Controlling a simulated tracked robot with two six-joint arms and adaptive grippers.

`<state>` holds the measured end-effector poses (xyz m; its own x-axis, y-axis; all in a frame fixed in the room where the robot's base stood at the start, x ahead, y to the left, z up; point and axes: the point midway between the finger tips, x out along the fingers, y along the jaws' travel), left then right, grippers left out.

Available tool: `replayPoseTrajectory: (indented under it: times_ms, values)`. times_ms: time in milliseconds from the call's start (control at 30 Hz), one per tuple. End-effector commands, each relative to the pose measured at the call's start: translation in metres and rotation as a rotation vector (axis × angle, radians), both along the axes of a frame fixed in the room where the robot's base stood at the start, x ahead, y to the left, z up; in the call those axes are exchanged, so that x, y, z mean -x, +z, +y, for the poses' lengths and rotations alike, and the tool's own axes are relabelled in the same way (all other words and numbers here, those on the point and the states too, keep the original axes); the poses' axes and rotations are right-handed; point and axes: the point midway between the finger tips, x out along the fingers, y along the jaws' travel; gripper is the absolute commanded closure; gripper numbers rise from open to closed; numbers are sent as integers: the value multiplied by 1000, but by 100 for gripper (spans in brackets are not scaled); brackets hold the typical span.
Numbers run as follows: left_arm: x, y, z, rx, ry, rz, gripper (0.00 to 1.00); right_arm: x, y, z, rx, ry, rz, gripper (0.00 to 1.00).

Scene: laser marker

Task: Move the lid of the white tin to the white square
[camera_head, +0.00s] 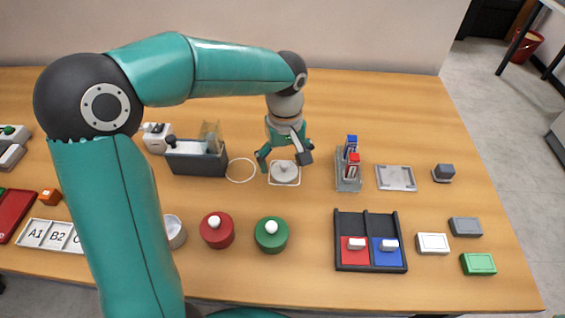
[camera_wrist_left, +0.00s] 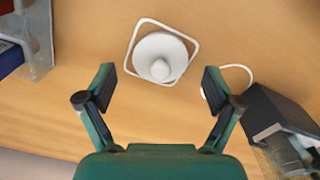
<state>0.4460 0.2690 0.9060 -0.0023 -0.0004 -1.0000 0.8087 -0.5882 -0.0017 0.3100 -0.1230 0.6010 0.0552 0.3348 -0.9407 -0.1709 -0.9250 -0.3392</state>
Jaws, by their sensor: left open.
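The white lid (camera_head: 284,174) with its round knob lies inside the white square outline (camera_head: 271,185) on the table. In the left wrist view the lid (camera_wrist_left: 150,47) sits within the square outline (camera_wrist_left: 127,54), which is turned at an angle. The white tin (camera_head: 175,232) stands open, without a lid, at the front left, partly hidden by my left arm. My left gripper (camera_head: 284,157) is open and empty just above and behind the lid. In the left wrist view the gripper's fingers (camera_wrist_left: 158,82) are spread apart, clear of the lid. My right gripper is not in view.
A red tin (camera_head: 217,231) and a green tin (camera_head: 271,235) stand in front. A white circle outline (camera_head: 241,170) and a dark grey box (camera_head: 196,163) lie left of the square. A grey holder (camera_head: 347,181) with red and blue items stands to its right.

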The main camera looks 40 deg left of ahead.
Motion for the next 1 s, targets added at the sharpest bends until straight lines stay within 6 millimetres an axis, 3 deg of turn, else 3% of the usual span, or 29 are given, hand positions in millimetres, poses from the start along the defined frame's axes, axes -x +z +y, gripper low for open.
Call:
replayPoseTrajectory:
  times_ms: [300, 500, 1000]
  values:
    - [-1, 66, 0, 0, 1, -5, 9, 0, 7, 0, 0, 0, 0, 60]
    - [0, 95, 0, 0, 0, -2, 9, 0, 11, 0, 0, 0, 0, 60]
    - [1, 104, 1, 0, 1, 0, 9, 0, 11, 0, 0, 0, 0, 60]
